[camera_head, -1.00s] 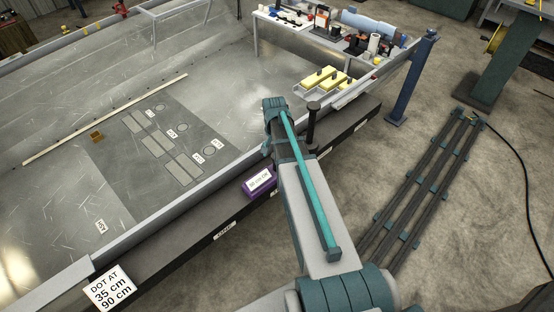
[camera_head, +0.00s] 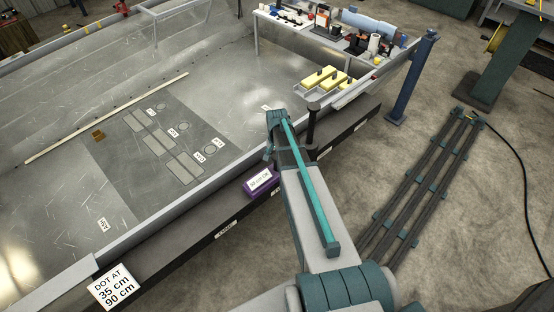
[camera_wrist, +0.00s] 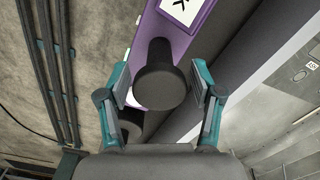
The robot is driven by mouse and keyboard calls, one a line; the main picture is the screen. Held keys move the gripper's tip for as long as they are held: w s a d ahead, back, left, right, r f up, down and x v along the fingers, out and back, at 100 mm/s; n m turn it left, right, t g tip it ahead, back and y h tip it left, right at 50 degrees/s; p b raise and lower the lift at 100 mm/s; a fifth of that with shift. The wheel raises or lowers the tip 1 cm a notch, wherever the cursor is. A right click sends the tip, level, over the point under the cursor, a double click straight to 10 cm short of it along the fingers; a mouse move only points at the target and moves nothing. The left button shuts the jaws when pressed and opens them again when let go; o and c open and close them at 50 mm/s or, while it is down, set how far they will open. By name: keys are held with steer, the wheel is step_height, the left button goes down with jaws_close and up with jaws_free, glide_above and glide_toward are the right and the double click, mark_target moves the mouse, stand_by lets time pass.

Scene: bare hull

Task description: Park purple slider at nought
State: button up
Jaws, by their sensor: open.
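The purple slider (camera_head: 250,193) with a white label sits on the dark rail (camera_head: 190,254) along the hull's near edge in the head view. Its labelled end also shows at the top of the wrist view (camera_wrist: 150,30). A dark round knob (camera_wrist: 160,88) stands up from the slider in the wrist view. My gripper (camera_wrist: 162,80) is open, with one finger on each side of the knob. Gaps show between fingers and knob, so no grip is visible. In the head view my arm hides the knob and the fingertips.
A dark upright post (camera_head: 312,122) stands just right of my wrist. A white card (camera_head: 113,287) reading "DOT AT 35 cm 90 cm" is at the lower left. Small white tags (camera_head: 226,230) mark the rail's side. Yellow blocks (camera_head: 313,78) lie in a tray behind.

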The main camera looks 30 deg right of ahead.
steer(key=shift+f, duration=0.75)
jaws_close()
